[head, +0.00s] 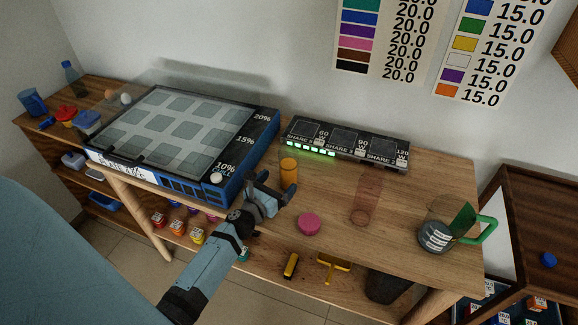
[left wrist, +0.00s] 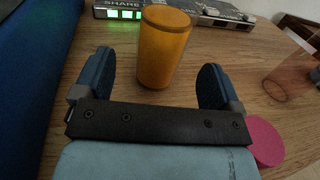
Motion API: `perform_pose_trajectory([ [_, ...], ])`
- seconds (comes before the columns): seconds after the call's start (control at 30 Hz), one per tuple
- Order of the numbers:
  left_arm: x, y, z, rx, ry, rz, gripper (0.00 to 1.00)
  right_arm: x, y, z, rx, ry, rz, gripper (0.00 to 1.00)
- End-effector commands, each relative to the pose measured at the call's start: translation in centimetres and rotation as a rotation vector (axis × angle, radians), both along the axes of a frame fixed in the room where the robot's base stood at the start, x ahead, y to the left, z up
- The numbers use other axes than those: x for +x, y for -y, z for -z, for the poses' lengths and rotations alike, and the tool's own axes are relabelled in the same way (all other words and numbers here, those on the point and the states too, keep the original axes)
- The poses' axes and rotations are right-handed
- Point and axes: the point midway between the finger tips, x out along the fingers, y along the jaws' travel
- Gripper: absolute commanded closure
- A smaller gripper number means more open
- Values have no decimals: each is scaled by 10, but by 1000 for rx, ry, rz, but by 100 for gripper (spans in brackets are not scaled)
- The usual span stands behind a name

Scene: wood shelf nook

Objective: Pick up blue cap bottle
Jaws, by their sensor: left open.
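A small bottle with a blue cap (head: 72,76) stands at the far left back of the wooden table, against the wall. In the left wrist view my open left gripper (left wrist: 157,68) faces an orange cylinder (left wrist: 163,48), which stands just beyond and between the fingertips. The orange cylinder also shows in the head view (head: 289,171). The bottle is not in the left wrist view. My right gripper is not in view.
A large blue-framed panel box (head: 262,142) lies between my gripper and the bottle. A blue cup (head: 32,102) and red item (head: 66,113) are near the bottle.

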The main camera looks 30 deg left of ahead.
Motion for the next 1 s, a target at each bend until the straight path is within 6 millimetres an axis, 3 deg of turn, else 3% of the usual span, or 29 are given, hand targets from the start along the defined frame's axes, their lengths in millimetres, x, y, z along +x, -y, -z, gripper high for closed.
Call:
perform_pose_trajectory([
  [0.17, 13, 0, -1, 1, 0, 0, 10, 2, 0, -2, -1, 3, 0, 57],
  [0.43, 51, 1, -2, 1, 1, 1, 10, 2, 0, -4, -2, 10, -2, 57],
  [0.73, 57, 1, -2, 1, 0, 0, 10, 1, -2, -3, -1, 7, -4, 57],
  [1.0, 56, 1, -2, 1, 0, 0, 70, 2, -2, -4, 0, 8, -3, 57],
])
